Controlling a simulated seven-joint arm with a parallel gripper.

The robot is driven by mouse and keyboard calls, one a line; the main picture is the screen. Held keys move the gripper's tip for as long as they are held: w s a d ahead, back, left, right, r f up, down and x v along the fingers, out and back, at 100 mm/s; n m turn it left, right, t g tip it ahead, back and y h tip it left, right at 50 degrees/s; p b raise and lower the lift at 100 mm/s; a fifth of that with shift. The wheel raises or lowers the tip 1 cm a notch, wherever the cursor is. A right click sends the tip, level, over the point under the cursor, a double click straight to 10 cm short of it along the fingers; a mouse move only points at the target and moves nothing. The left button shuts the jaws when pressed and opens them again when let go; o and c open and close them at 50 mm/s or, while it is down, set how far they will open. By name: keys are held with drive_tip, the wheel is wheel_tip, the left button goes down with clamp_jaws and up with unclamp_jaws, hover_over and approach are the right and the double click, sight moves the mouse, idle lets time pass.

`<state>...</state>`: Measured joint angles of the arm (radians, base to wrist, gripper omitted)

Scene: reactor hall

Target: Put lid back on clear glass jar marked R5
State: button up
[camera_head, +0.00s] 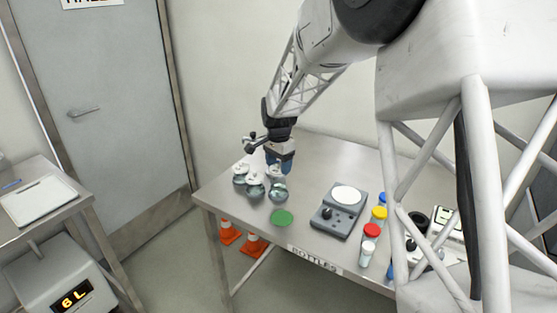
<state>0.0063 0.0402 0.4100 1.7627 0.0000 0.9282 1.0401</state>
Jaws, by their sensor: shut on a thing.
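Several small clear glass jars stand close together at the left end of the metal table: one at left (239,180), one in the middle (256,192) and one at right (278,190). Pale caps or lids show at their tops. The mark R5 is too small to read, so I cannot tell which jar bears it. My gripper (280,166), with blue fingers, points down just above and behind the right jar. It is shut on what looks like a pale lid (277,171), mostly hidden at the fingertips. I cannot tell whether this lid touches the jar.
A green disc (282,217) lies in front of the jars. A grey scale (340,211) with a white round plate stands to the right. The table (322,171) is clear behind the scale.

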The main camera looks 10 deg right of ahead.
drive_tip(key=shift+f, duration=1.95)
drive_tip(key=shift+f, duration=0.2)
idle(1.3)
drive_tip(key=o, duration=1.2)
drive_tip(key=shift+r, duration=0.2)
drive_tip(key=shift+r, duration=3.3)
clamp_jaws()
